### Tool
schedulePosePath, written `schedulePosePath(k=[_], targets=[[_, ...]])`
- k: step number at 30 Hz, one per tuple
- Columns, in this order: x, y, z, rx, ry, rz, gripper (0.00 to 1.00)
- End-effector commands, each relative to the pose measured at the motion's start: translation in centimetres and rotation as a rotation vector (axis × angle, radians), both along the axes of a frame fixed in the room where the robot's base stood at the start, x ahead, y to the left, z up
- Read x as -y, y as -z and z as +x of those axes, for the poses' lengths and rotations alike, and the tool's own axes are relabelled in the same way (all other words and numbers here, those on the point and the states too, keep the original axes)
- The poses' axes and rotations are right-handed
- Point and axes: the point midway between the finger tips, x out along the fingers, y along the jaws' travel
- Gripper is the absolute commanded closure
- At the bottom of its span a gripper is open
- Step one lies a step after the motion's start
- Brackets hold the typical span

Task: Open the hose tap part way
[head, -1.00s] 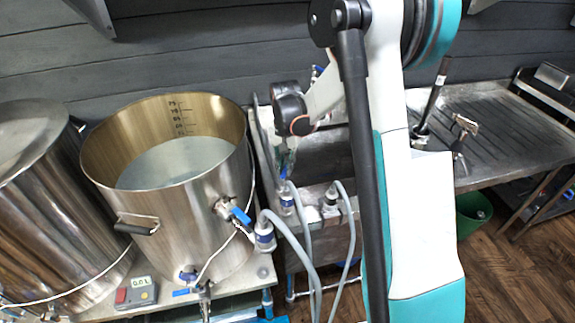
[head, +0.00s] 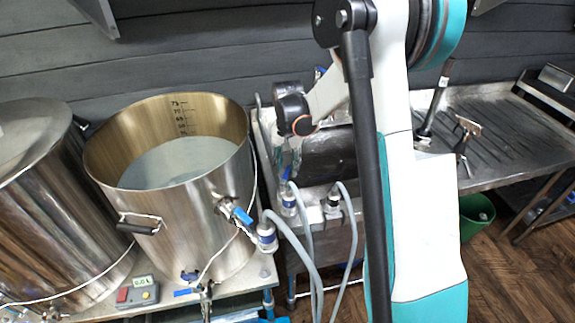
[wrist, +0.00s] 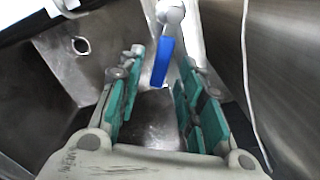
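In the wrist view a tap with a blue lever (wrist: 162,62) and a grey metal body (wrist: 171,14) shows at the top middle. The lever points down the picture, between the tips of my gripper (wrist: 160,66). My gripper is open, with green pads on both sides and bare metal between them. I cannot tell whether a fingertip touches the lever. In the head view my arm hangs over the steel sink area and largely hides my gripper. A bit of blue shows behind my wrist there; I cannot tell whether it is this tap.
A steel kettle (head: 180,230) of liquid with a blue-handled valve (head: 241,215) stands left of my arm. Grey hoses (head: 295,248) run beside it. A ribbed drainboard (head: 500,135) lies right, with a green bucket (head: 474,218) below. A white cord (wrist: 246,85) hangs right of my gripper.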

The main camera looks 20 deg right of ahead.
Motion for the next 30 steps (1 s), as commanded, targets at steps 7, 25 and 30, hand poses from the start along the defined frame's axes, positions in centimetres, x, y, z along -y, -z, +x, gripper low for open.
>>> schedulePosePath(k=[7,25,30], targets=[[0.0,-3.7,0.0,0.0,0.0,0.0,0.66],[0.0,-11.7,0.0,0.0,0.0,0.0,0.66],[0.0,-11.7,0.0,0.0,0.0,0.0,0.66]])
